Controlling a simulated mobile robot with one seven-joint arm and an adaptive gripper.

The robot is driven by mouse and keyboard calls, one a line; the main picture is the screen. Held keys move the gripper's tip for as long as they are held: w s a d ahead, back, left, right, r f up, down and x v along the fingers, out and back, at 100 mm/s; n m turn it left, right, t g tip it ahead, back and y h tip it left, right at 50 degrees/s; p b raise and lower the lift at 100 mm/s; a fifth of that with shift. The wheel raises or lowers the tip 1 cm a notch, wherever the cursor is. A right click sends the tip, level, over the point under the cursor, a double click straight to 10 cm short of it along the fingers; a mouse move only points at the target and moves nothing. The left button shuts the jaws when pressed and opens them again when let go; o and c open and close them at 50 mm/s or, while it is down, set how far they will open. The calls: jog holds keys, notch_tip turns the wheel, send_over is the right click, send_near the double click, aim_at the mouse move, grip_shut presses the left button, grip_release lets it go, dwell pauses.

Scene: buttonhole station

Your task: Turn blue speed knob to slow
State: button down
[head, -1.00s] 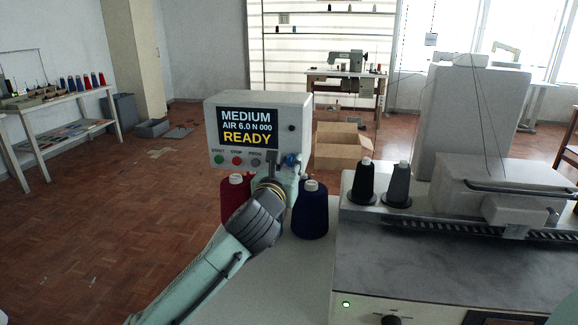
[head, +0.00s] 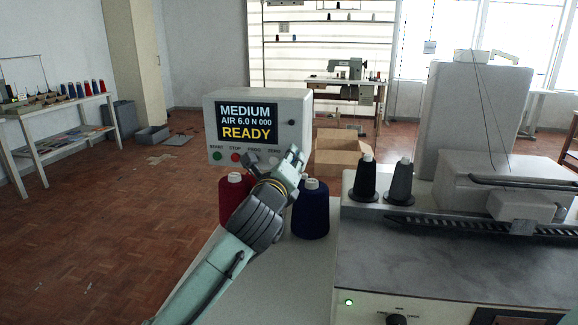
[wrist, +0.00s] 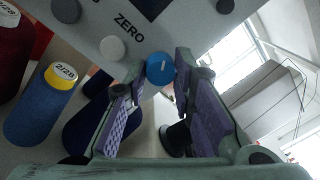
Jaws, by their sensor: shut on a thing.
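The control box (head: 300,140) stands on the bench, its screen (head: 248,122) reading MEDIUM, AIR 6.0 N 000, READY. The blue speed knob (wrist: 160,68) is on the box's panel, in the wrist view, with a small pale mark on its face. My gripper (wrist: 157,76) has its two purple-padded fingers closed on either side of the knob. In the head view my gripper (head: 296,160) is at the box's lower right corner and hides the knob.
A white ZERO button (wrist: 112,48) sits beside the knob. A red thread cone (head: 232,198) and a dark blue cone (head: 312,212) stand close to my arm. Black and grey cones (head: 399,184) stand on the machine at right.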

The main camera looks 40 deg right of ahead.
jog(key=shift+s+n+t+y+p, duration=0.1)
jog(key=shift+n+t+y+p, duration=0.2)
jog(key=shift+n, duration=4.15)
jog(key=shift+n+t+y+p, duration=0.2)
jog(key=shift+n+t, duration=0.1)
jog(key=shift+n, duration=4.15)
jog(key=c, duration=1.6)
grip_release()
jog(key=shift+c, duration=0.2)
jog(key=v, duration=1.2)
